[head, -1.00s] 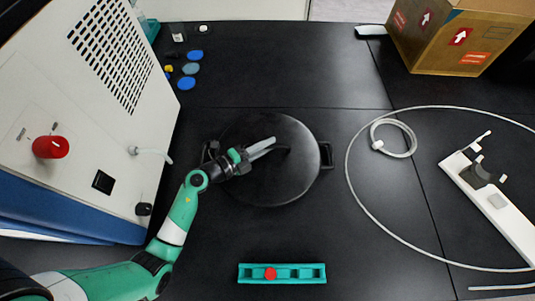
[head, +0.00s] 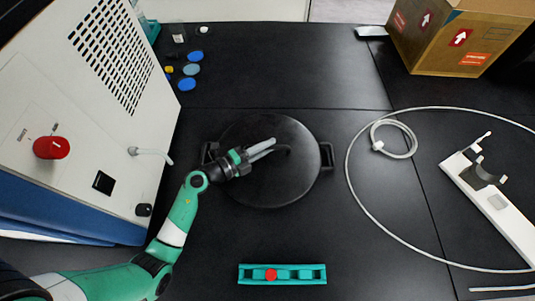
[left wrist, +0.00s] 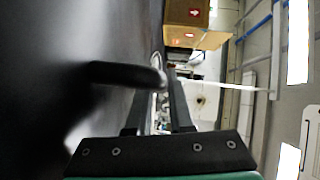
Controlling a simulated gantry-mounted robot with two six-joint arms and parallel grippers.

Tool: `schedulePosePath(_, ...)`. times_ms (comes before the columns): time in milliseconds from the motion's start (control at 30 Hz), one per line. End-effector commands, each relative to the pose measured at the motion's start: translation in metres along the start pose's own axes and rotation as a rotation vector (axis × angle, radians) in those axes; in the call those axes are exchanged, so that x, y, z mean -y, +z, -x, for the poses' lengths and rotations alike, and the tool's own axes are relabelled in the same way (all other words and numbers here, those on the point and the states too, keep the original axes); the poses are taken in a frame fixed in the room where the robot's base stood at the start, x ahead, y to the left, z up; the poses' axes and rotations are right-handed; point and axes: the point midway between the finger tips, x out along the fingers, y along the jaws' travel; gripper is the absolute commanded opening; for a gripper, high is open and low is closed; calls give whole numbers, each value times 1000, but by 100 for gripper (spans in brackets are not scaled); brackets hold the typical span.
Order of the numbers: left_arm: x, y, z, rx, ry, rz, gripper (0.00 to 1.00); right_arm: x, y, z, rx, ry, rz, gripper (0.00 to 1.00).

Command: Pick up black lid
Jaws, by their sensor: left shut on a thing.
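The round black lid (head: 285,187) sits at the middle of the bench in the head view, with dark side handles at its left and right. My left gripper (head: 270,149) reaches over it from the left, its grey fingers shut on the lid's dark top handle (head: 283,151). In the left wrist view, the dark handle (left wrist: 122,74) runs in from the left to the fingers (left wrist: 162,98). I cannot tell whether the lid is clear of what is under it. My right gripper is not in view.
The white freeze dryer (head: 60,110) stands at left. A teal rack (head: 305,274) with a red piece lies in front. A looped white tube (head: 352,190) and white holder (head: 495,203) lie at right. A cardboard box (head: 450,45) stands at back right; blue caps (head: 187,84) lie at back left.

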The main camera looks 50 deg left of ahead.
Motion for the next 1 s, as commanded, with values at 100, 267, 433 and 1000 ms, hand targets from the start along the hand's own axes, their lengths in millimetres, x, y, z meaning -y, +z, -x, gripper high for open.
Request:
schedulePosePath(100, 5, 0, 0, 0, -7, -1, 0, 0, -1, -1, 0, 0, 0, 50)
schedulePosePath(267, 22, -2, 2, 1, -8, -2, 0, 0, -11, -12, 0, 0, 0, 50)
schedulePosePath(433, 56, -8, 6, 1, -8, -2, 0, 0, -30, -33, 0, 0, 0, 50)
schedulePosePath(1000, 100, -20, 12, -5, -5, -2, 0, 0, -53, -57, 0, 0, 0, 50)
